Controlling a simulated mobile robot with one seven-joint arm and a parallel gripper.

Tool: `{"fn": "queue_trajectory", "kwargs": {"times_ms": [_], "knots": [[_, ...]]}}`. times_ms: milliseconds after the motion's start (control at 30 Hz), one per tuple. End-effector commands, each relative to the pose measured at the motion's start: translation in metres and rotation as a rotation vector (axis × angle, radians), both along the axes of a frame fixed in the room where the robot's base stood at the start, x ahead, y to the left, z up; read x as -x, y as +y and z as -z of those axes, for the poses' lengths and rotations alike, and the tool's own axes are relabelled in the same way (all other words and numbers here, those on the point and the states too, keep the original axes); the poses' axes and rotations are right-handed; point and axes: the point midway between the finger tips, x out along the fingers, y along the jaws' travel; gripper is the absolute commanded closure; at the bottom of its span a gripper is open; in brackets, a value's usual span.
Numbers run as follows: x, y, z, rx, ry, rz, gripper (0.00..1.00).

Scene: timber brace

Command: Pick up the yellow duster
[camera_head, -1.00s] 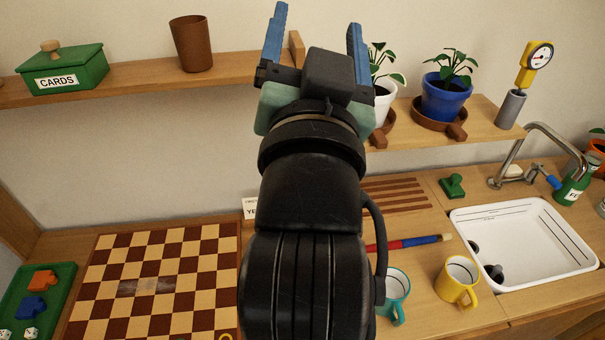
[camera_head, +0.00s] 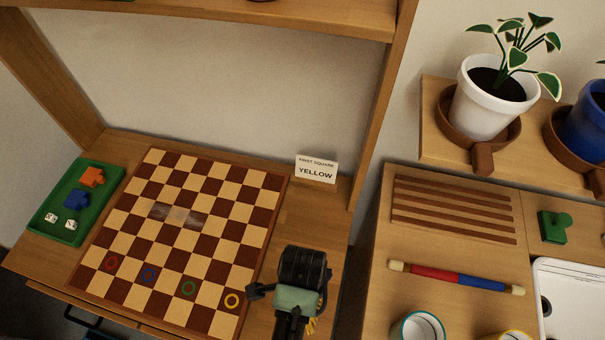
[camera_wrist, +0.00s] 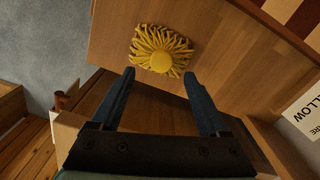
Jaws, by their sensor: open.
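The yellow duster (camera_wrist: 160,52) is a round tuft of yellow strands with a smooth knob in the middle. It lies on a wooden surface at the top of the wrist view. My gripper (camera_wrist: 159,76) is open and empty, its two blue fingers apart, with the duster beyond the tips and between their lines. In the head view my gripper (camera_head: 293,312) is over the wood to the right of the chessboard, its fingertips not showing. Only a few yellow strands of the duster (camera_head: 312,326) show beside it; the rest is hidden.
The chessboard (camera_head: 180,235) with coloured rings is left of my gripper, and a green tray (camera_head: 52,228) lies beyond it. A "YELLOW" card (camera_head: 316,169) stands behind. To the right are a red-and-blue stick (camera_head: 455,278), mugs (camera_head: 421,326) and potted plants (camera_head: 490,102) on a shelf.

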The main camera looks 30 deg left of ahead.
Motion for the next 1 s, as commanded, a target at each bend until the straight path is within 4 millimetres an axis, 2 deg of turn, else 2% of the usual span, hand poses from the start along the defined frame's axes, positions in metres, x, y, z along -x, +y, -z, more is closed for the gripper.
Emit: {"fn": "queue_trajectory", "kwargs": {"times_ms": [100, 267, 567, 867, 1000], "knots": [[0.000, 0.000, 0.016, 0.000, 0.000, -0.001, 0.21], [0.000, 0.000, 0.025, -0.001, -0.002, -0.001, 0.21], [0.001, 0.001, 0.067, -0.001, -0.002, -0.001, 0.21], [0.000, 0.001, 0.072, -0.002, -0.005, -0.001, 0.21], [0.000, 0.001, 0.071, -0.002, -0.005, -0.001, 0.45]]}}
